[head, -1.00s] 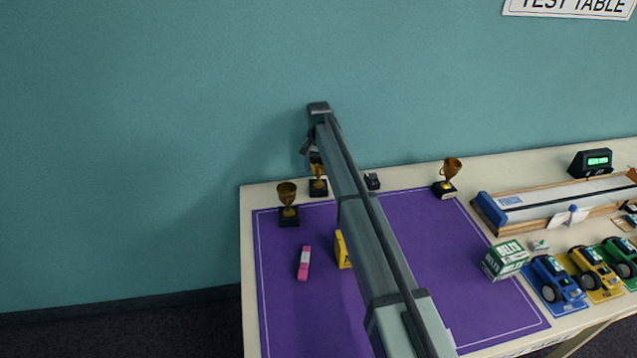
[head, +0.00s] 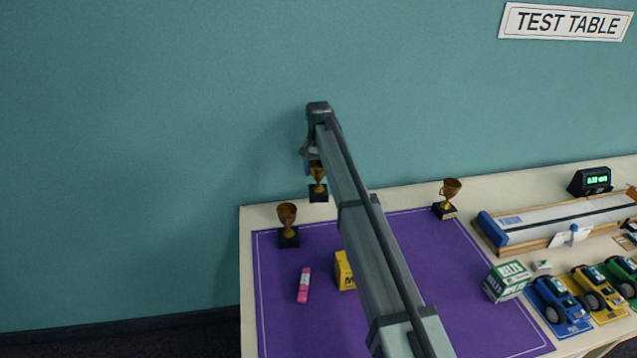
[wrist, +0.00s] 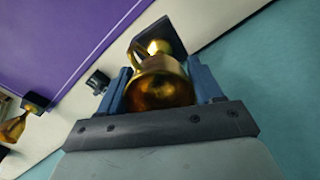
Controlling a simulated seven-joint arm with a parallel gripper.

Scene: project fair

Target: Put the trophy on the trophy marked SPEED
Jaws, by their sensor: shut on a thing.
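My gripper (head: 310,165) is shut on a gold trophy (head: 318,176) with a dark square base. The trophy is held upright, a little above the back edge of the table. In the wrist view the gold cup (wrist: 160,88) sits between the blue fingers, its dark base beyond. A second trophy (head: 287,220) stands at the table's back left, to the left of the held one. A third trophy (head: 450,192) stands at the back, right of my arm, and shows in the wrist view (wrist: 13,129). No SPEED marking is readable on any trophy.
A small black object (wrist: 97,82) lies near the held trophy. A green-white box (head: 506,281), toy cars and a track (head: 560,217) are at right.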

